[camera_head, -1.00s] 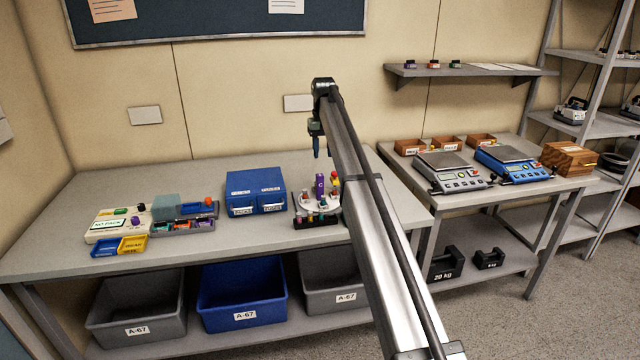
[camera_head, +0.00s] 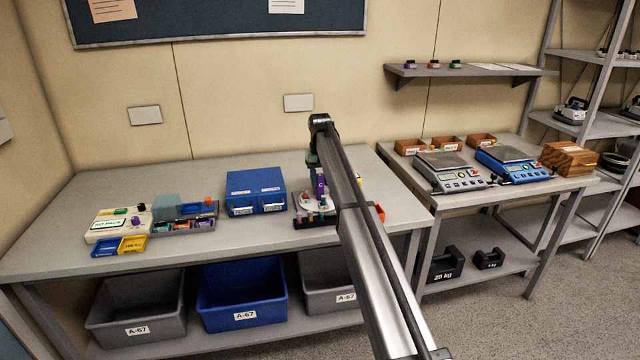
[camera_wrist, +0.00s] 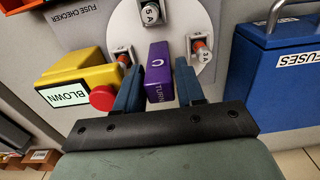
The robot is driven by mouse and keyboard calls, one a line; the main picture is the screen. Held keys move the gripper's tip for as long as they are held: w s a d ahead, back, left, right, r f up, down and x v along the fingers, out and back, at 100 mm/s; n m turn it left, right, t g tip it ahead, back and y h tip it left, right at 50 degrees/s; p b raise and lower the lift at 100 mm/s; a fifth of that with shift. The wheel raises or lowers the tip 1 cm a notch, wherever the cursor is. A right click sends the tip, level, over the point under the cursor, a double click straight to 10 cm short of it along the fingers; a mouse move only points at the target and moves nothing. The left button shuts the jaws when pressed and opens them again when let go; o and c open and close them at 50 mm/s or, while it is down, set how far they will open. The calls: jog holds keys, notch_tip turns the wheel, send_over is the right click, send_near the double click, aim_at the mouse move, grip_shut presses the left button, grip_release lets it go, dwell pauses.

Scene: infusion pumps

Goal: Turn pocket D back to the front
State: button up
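The fuse checker's round white dial (camera_wrist: 178,22) carries fuse pockets around a purple turn handle (camera_wrist: 158,70). In the wrist view, a 5 A pocket (camera_wrist: 150,13) is at the top, a 3 A pocket (camera_wrist: 201,50) on the right and another pocket (camera_wrist: 122,54) on the left. I cannot read which is pocket D. My gripper (camera_wrist: 157,80) has one blue finger on each side of the purple handle, apparently with narrow gaps; it looks open.
A blue FUSES box (camera_wrist: 275,70) is on the right. In the head view, blue drawers (camera_head: 256,190) and a tester with trays (camera_head: 120,222) stand left on the bench (camera_head: 190,255).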

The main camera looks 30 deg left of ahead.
jog(key=shift+f, duration=0.8)
grip_shut()
